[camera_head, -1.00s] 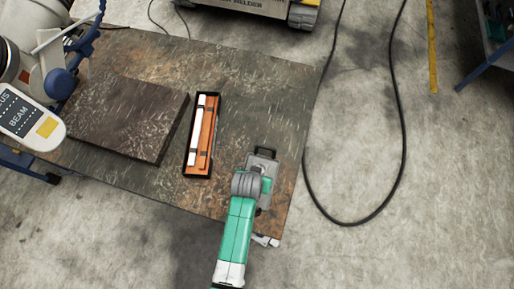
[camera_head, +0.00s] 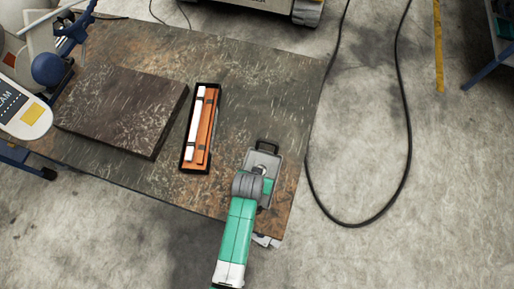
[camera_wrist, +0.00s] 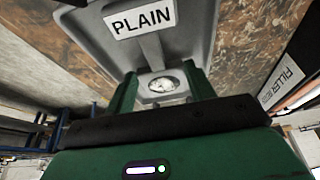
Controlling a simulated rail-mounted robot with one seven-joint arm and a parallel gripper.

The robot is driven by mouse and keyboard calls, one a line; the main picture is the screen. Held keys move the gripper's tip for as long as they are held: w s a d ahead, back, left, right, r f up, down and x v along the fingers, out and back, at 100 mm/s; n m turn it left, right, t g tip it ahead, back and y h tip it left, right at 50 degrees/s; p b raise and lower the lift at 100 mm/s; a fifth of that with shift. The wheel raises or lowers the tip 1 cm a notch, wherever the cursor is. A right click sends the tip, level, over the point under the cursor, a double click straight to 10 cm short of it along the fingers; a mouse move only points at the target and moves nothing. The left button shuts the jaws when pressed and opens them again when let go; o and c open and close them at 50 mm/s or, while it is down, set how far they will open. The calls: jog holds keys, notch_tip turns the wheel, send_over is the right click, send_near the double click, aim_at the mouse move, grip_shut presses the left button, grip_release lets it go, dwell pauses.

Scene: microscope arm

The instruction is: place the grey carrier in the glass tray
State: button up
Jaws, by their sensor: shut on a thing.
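My gripper (camera_head: 265,178) is over the table's front right corner. In the wrist view, my gripper's green fingers (camera_wrist: 162,92) are shut on a grey part with a round, shiny centre. It looks like part of the grey carrier (camera_wrist: 185,45), a grey plate with raised edges and a white "PLAIN" label. In the head view, the grey carrier (camera_head: 268,160) shows around my gripper, with a black loop at its far end. My wrist covers much of it. I cannot tell whether it touches the table. I cannot pick out a glass tray for certain.
A narrow black tray (camera_head: 184,165) with white and orange strips lies left of my gripper on the worn table (camera_head: 265,90). A thick dark slab (camera_head: 120,108) lies further left. A white "BEAM" panel (camera_head: 20,108) overhangs the left edge. Table space behind the gripper is clear.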

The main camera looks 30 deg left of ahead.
jog(key=shift+f+b, duration=0.3)
jog(key=shift+f, duration=0.15)
jog(key=o, duration=1.2)
jog(key=shift+r, duration=0.1)
jog(key=p+v, duration=0.1)
jog(key=v, duration=0.6)
jog(key=shift+s+r+p, duration=0.15)
jog(key=shift+r+p, duration=0.15)
jog(key=shift+p, duration=0.05)
